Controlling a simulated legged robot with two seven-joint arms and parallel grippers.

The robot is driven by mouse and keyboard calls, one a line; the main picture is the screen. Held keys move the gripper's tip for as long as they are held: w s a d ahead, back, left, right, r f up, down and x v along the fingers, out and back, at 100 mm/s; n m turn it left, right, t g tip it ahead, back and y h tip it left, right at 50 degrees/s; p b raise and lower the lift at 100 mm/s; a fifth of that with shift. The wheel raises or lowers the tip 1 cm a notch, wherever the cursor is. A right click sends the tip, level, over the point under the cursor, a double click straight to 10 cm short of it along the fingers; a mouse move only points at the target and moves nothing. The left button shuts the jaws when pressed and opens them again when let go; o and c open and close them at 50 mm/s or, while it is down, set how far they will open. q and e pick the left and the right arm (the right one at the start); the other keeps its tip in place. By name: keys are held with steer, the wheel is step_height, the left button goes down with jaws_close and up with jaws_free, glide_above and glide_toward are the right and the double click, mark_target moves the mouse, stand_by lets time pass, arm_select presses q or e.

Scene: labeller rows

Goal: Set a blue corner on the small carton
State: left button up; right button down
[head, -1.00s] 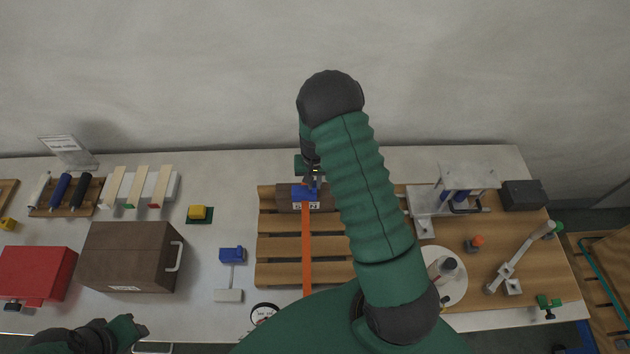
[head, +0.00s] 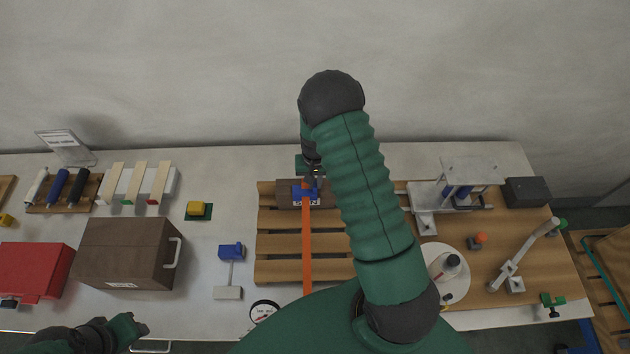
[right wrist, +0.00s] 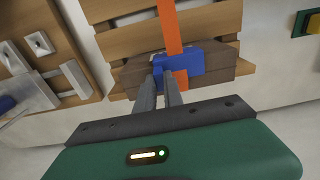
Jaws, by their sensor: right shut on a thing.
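The small carton (head: 284,194) is a low brown box at the far end of the slatted wooden pallet; it also shows in the right wrist view (right wrist: 133,75). An orange strap (head: 307,250) runs along the pallet to the carton. A blue corner (right wrist: 185,66) lies against the carton at the strap, which shows on both sides of it. My right gripper (right wrist: 162,88), at the carton's far side, is shut on this blue corner. Its exact contact with carton and strap is unclear. My left gripper (head: 128,330) is at the lower left; its fingers are not clear.
Another blue piece (head: 231,252) stands left of the pallet, joined to a white block. A brown case (head: 130,255) and a red box (head: 35,270) are further left. A metal fixture (head: 465,190) and a white disc (head: 452,285) are on the right. My right arm covers the pallet's right part.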

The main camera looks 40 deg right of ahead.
steer(key=c, duration=1.6)
jaws_free()
steer(key=shift+o, duration=1.1)
steer(key=shift+d, duration=0.1)
step_height(320, 180, up, 17)
steer(key=b, duration=0.3)
steer(key=shift+s+a+f+b, duration=0.2)
steer(key=shift+s+a+b, duration=0.05)
steer(key=shift+b, duration=0.05)
steer(key=shift+s+f, duration=0.1)
